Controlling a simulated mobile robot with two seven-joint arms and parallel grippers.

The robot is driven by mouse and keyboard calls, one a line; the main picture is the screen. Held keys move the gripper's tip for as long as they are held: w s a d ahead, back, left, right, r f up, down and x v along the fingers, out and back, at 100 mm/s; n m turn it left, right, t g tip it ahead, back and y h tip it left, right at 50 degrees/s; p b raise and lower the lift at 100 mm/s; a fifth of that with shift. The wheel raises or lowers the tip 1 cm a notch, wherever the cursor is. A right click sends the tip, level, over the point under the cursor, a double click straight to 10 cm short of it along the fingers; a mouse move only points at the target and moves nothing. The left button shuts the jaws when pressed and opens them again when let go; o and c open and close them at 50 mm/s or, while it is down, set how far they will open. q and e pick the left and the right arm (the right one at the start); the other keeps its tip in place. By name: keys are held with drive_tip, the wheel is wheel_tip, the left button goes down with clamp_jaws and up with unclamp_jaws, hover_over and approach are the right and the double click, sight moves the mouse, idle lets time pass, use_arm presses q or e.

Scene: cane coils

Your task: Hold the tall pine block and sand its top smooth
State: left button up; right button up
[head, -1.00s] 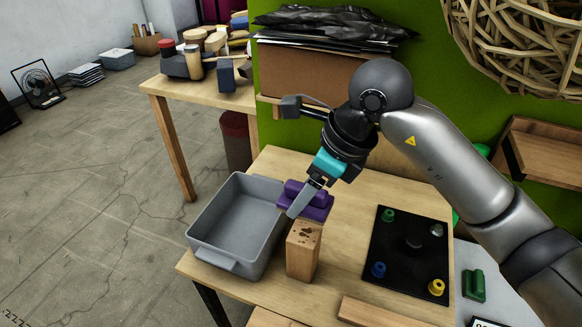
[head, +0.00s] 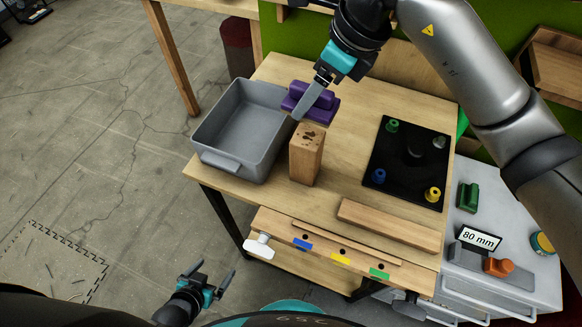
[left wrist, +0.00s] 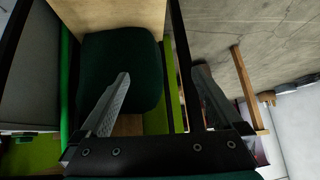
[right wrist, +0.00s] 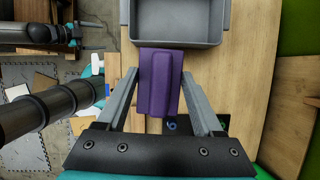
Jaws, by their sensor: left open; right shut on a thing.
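The tall pine block (head: 304,162) stands upright on the wooden table, with dark marks on its top. My right gripper (head: 305,112) is shut on a purple block with a raised grip (head: 322,105), just behind the pine block; whether the purple block touches the table is unclear. In the right wrist view the purple block (right wrist: 160,80) sits between the fingers. My left gripper (head: 211,271) is open and empty, low in front of the table and well away from the pine block. Its spread fingers (left wrist: 162,75) show in the left wrist view.
A grey bin (head: 207,148) stands left of the pine block. A black mat (head: 408,165) with coloured pegs lies to the right. A flat wooden strip (head: 388,225) lies near the front edge. A grey cabinet (head: 463,220) with a green block (head: 467,196) stands at right.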

sight(312, 140)
use_arm(q)
drive_tip(key=w+d+r+t+h, duration=0.2)
drive_tip(key=w+r+t, duration=0.15)
drive_tip(key=r, duration=0.75)
drive_tip(key=w+d+r+t+h, duration=0.25)
drive_tip(key=w+r, duration=0.25)
drive_tip(key=r, duration=0.6)
drive_tip(key=shift+m, duration=0.8)
drive_tip(key=d+r, duration=0.1)
drive_tip(key=d, duration=0.2)
drive_tip(key=w+d+r, duration=0.1)
drive_tip(key=d+r, duration=0.1)
drive_tip(key=d, duration=0.2)
drive_tip(key=d+r, duration=0.2)
drive_tip(key=d, duration=0.2)
drive_tip(key=shift+w, duration=0.4)
drive_tip(key=shift+g+y, duration=0.3)
drive_tip(key=shift+y, duration=0.35)
drive_tip(key=w+d+r, duration=0.1)
drive_tip(key=d+r, duration=0.1)
drive_tip(key=r, duration=0.1)
drive_tip(key=w+d+r, duration=0.1)
drive_tip(key=d+r, duration=0.1)
drive_tip(key=shift+w+r, duration=0.25)
drive_tip(key=shift+w, duration=0.1)
drive_tip(key=x, duration=1.1)
drive_tip(key=shift+f, duration=0.15)
